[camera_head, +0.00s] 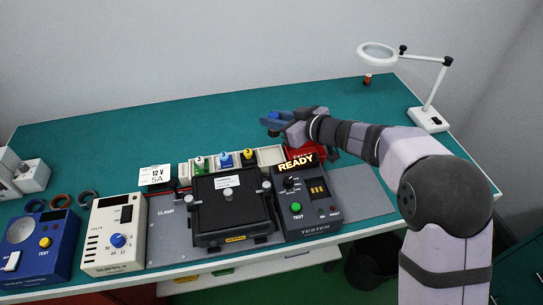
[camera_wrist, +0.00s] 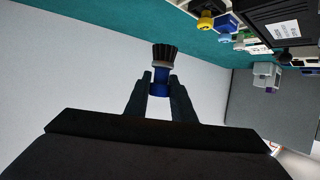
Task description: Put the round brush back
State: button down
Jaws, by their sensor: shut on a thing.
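The round brush (camera_wrist: 163,52) has dark bristles, a pale collar and a blue body. In the wrist view it stands between the fingertips of my gripper (camera_wrist: 159,89), which is shut on its blue body, with the bristles pointing away from the palm. In the head view my gripper (camera_head: 279,120) is above the green bench, behind the tester and the row of coloured connectors. The brush is small there and partly hidden by the fingers. I cannot make out a holder for the brush.
The black clamp fixture (camera_head: 229,205) sits front centre, with the tester (camera_head: 306,211) to its right and the supply (camera_head: 113,238) to its left. A red bin (camera_head: 300,151) is behind the tester. A magnifier lamp (camera_head: 428,118) and small brown spool (camera_head: 367,80) stand back right. The back left bench is clear.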

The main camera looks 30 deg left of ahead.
jog(key=shift+s+a, duration=0.2)
jog(key=shift+a, duration=0.05)
jog(key=shift+f, duration=4.9)
jog(key=shift+f, duration=0.15)
jog(key=c, duration=1.5)
grip_release()
jog(key=shift+r, duration=0.2)
jog(key=b+v, duration=0.1)
jog(key=v, duration=1.1)
jog(key=shift+d+f, duration=0.1)
jog(key=shift+w, duration=0.1)
